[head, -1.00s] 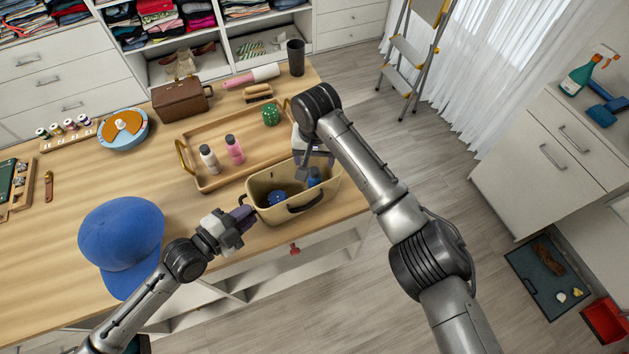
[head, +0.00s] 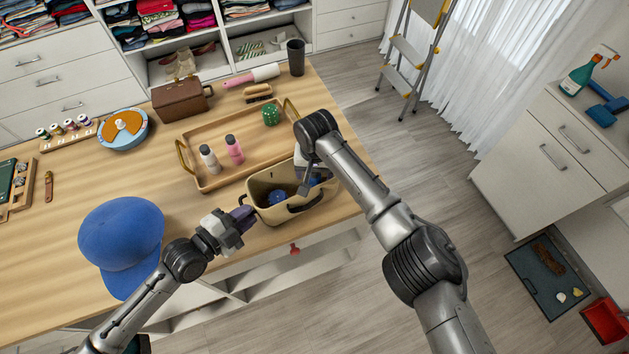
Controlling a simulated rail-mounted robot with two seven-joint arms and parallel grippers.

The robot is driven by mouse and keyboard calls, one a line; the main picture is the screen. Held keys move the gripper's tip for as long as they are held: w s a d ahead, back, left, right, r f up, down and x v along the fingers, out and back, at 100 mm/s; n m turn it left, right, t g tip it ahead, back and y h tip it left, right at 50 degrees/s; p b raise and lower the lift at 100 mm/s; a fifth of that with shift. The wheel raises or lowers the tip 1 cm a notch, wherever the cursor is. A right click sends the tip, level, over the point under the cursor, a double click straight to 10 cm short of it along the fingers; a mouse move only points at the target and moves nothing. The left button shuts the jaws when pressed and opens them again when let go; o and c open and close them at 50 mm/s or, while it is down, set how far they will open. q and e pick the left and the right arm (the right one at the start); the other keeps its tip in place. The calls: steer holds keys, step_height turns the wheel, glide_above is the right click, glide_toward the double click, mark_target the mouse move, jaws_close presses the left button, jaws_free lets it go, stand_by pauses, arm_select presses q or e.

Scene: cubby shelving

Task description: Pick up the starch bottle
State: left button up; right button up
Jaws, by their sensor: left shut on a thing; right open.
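A tan bin (head: 268,213) with dark handles stands at the table's front edge. Inside it are a round blue thing (head: 277,197) and a blue bottle (head: 315,181), mostly hidden by my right gripper. My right gripper (head: 306,187) is open at the bin's right part, around or just above the blue bottle; I cannot tell which. My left gripper (head: 243,213) is shut on the bin's left end. A white bottle (head: 209,159) and a pink bottle (head: 234,150) stand in the wooden tray. No label is readable, so I cannot tell which bottle is starch.
A blue cap (head: 121,240) lies left of my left arm. A brown case (head: 181,100) and a dark cup (head: 295,57) stand farther back.

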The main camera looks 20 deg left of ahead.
arm_select(q)
steer(key=shift+f, duration=0.3)
arm_select(e)
steer(key=shift+c, duration=0.4)
jaws_close()
steer(key=shift+r, duration=0.1)
step_height(320, 180, up, 10)
steer(key=shift+f, duration=0.1)
stand_by(0.3)
arm_select(q)
steer(key=o, duration=0.7)
steer(key=shift+s+d, duration=0.1)
steer(key=shift+c, duration=0.2)
arm_select(e)
steer(key=shift+d, duration=0.1)
arm_select(q)
steer(key=shift+o, duration=0.7)
steer(key=shift+r, duration=0.2)
